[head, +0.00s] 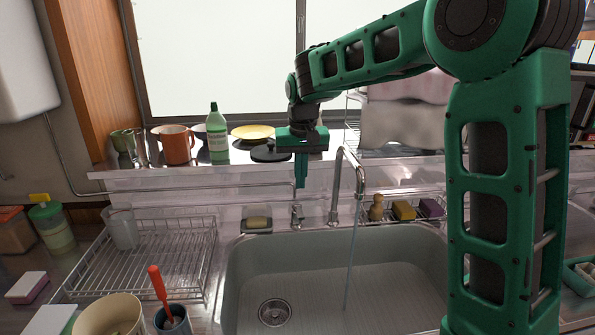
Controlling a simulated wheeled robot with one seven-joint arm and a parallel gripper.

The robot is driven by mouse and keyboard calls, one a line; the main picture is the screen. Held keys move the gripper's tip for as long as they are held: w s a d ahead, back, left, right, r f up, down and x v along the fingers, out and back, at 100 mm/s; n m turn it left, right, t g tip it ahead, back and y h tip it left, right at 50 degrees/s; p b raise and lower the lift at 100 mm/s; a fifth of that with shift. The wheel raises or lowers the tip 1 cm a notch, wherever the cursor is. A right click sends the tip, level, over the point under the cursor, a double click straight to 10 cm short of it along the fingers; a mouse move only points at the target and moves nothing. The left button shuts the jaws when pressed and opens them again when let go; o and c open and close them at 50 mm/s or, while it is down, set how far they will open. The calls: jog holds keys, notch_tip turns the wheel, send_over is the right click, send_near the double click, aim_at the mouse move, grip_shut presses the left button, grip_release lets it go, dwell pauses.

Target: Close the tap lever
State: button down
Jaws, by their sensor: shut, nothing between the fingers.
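The metal tap (335,200) stands behind the sink, with its curved spout over the basin. A thin stream of water (352,255) runs from the spout into the sink. The small tap lever (296,214) stands on the ledge just left of the spout. My gripper (300,185) points down above the lever, its green fingers shut with nothing held. From this view I cannot tell whether the fingertips touch the lever.
The sink (300,262) is empty with a drain at front left. A wire dish rack (150,262) with a clear glass is at left. A soap dish (257,224) sits near the lever. A mug, green bottle and yellow plate (253,131) line the sill behind.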

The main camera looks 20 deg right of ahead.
aim_at(301, 216)
notch_tip(301, 216, down, 8)
jog(key=shift+r, duration=0.25)
jog(key=shift+s+f, duration=0.1)
jog(key=shift+f, duration=0.15)
jog(key=shift+f, duration=0.1)
jog(key=shift+s+a+f, duration=0.1)
jog(key=shift+s+f, duration=0.3)
jog(key=shift+f, duration=0.2)
jog(key=shift+s+f, duration=0.35)
jog(key=shift+f, duration=0.25)
